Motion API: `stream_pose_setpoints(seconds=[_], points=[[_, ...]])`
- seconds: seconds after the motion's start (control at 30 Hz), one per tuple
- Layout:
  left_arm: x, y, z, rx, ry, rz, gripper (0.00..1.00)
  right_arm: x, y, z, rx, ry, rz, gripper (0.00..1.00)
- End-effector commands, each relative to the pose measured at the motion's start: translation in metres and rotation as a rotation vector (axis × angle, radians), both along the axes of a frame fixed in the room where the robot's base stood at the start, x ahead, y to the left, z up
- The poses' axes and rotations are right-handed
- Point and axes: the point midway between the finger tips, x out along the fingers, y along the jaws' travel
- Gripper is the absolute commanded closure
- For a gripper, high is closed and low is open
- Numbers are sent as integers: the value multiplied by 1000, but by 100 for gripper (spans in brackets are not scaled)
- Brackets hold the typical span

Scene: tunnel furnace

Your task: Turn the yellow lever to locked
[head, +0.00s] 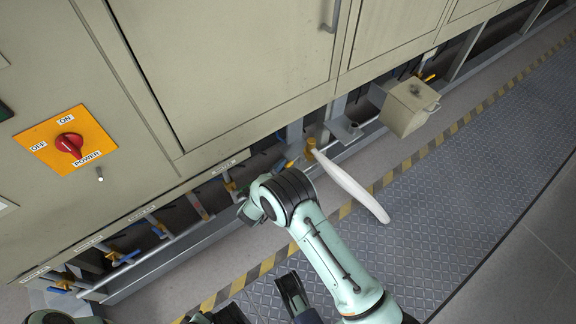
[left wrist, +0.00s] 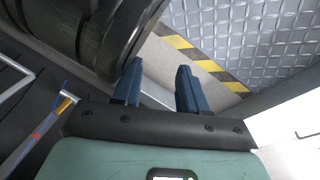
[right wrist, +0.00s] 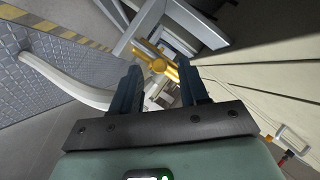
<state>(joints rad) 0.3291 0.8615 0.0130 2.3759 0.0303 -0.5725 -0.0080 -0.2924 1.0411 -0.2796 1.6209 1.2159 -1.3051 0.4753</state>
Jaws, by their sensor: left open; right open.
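A yellow valve piece with short arms, apparently the yellow lever (right wrist: 157,64), shows in the right wrist view. It lies ahead of my right gripper (right wrist: 161,82), in line with the gap between its fingers. The right gripper is open, and I see nothing held; I cannot tell how far the lever is from the fingertips. In the head view my right wrist is beside the lower pipes under the cabinet, and its fingers are hidden. My left gripper (left wrist: 157,84) is open and empty above the floor in the left wrist view. I cannot read the lever's locked mark.
A white rounded bar (head: 352,187) sticks out over the walkway from near a brass fitting (head: 312,149). Blue-handled valves and pipes line the cabinet's (head: 225,75) underside. A beige box (head: 408,108) stands at right. The metal walkway (head: 450,180) is mostly clear.

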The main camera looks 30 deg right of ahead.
Motion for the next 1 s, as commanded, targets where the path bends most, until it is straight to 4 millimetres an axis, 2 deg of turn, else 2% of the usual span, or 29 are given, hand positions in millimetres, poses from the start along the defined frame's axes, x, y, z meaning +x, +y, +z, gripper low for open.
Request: stream_pose_setpoints(seconds=[0.1, 0.23, 0.6, 0.73, 1.0], points=[[-9, 1, -10, -2, 31, 2, 57, 9, -16, -6, 0, 0, -1, 56], [-16, 2, -15, -4, 53, 3, 57, 15, -25, -9, -1, 0, -1, 56], [-19, 2, -16, -4, 62, 4, 57, 18, -29, -9, 1, 0, 1, 56], [-18, 2, -16, -4, 62, 4, 57, 18, -29, -9, 0, 0, 0, 98], [-18, 2, -16, -3, 61, 4, 57, 19, -29, -9, -1, 0, 7, 100]])
